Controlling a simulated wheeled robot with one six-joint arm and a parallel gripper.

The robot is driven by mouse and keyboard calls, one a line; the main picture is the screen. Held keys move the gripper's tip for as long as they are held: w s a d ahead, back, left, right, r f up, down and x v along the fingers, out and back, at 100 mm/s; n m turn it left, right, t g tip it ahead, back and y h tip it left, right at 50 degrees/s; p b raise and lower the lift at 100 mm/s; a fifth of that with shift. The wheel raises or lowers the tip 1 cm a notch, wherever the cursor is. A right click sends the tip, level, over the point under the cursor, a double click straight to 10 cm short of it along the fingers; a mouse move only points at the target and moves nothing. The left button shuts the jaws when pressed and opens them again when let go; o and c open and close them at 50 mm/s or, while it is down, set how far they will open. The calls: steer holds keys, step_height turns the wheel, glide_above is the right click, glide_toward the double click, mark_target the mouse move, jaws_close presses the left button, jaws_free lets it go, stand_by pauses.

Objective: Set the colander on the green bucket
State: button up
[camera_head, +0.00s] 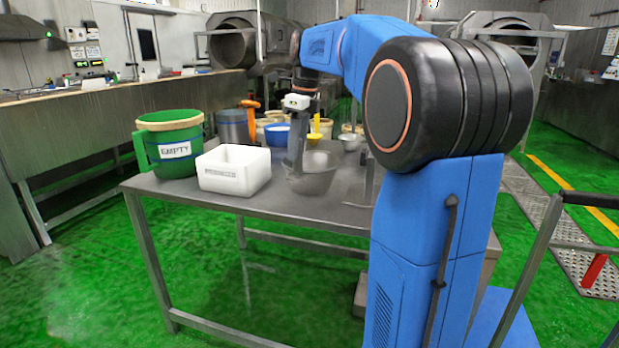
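The green bucket (171,162) with a tan rim, a side handle and a white "EMPTY" label stands upright at the left end of the metal table. A grey metal bowl (317,181), which looks like the colander, is at the table's middle front; holes cannot be made out. My gripper (294,163) points down at the bowl's left rim, overlapping it in the picture. Only one finger side shows clearly, so I cannot tell whether it is open or shut on the rim, or whether the bowl touches the table.
A white rectangular tub (222,178) stands between bucket and bowl. Behind are a grey pot (233,127), an orange-handled tool (251,114), a blue bowl (277,135), a yellow utensil (315,131) and a small metal bowl (350,142). My blue arm hides the table's right end.

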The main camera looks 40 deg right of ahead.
mark_target(294, 173)
step_height(294, 173, down, 4)
steer(key=shift+w+a, duration=0.1)
steer(key=shift+a, duration=0.05)
jaws_close()
steer(key=shift+r, duration=0.15)
